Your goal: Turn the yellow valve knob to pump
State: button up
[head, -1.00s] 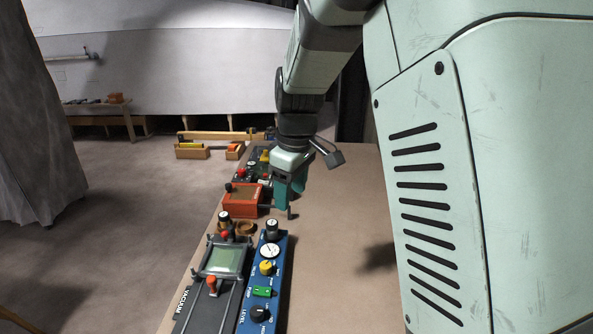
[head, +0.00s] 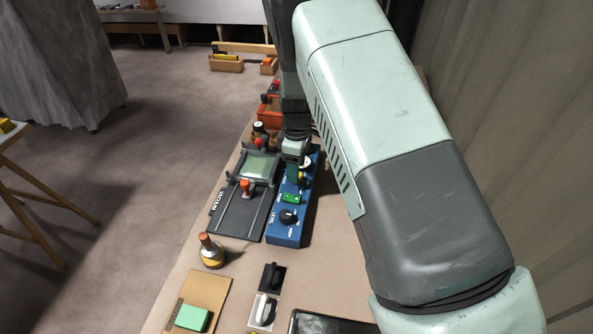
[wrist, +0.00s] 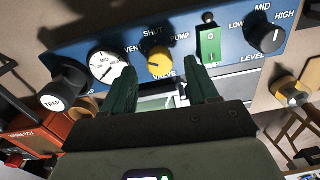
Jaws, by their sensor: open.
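My gripper (wrist: 161,72) is open, with one green finger on each side of the knob in the wrist view; I see no clear contact. In the head view my gripper (head: 296,168) is over the blue panel and hides most of the knob.
A round white gauge (wrist: 108,66) and a black TRAP knob (wrist: 66,85) are left of the yellow knob. A green switch (wrist: 209,45) and a black LEVEL knob (wrist: 266,38) are to its right. The dark vacuum unit (head: 240,200) stands beside the panel.

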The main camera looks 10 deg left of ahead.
jog(key=shift+f, duration=1.2)
jog(key=c, duration=1)
jog(key=shift+c, duration=0.2)
